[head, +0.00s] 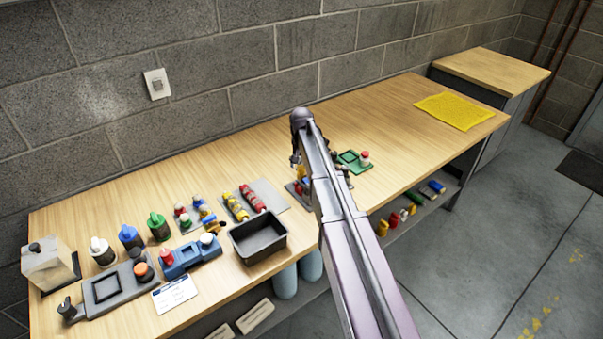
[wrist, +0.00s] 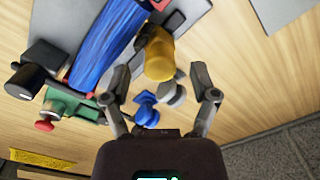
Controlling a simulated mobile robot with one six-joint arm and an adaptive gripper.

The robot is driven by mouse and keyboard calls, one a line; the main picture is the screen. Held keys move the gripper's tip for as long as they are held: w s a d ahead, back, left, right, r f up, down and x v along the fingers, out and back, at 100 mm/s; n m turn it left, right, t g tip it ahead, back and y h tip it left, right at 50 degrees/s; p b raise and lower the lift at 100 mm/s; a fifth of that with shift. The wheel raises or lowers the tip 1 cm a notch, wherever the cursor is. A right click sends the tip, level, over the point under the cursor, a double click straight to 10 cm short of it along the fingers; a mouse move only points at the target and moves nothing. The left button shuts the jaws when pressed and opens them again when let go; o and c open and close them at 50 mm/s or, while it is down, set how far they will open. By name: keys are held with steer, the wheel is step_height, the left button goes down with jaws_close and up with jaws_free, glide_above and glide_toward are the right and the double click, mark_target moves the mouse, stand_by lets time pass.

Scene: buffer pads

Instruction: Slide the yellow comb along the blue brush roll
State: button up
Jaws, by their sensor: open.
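The blue brush roll (wrist: 108,42) runs diagonally through the upper left of the wrist view, on a grey base. A yellow piece (wrist: 158,58), which looks like the comb, sits close beside its right side; its teeth cannot be made out. My gripper (wrist: 163,82) is open, with one finger on each side below the yellow piece. The fingers look apart from it, and nothing is held. A blue knob (wrist: 147,114) and a grey round part show between the fingers. In the head view my arm hides most of this spot; only a bit of yellow (head: 301,172) shows.
A green fixture with a red knob (head: 364,157) stands right of my arm. A black tray (head: 271,254), bottles and other fixtures fill the left of the bench. A yellow cloth (head: 455,110) lies at the right end, with bare wood before it.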

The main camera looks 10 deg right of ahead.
steer(key=shift+f+b, duration=0.55)
steer(key=shift+f, duration=0.25)
jaws_close()
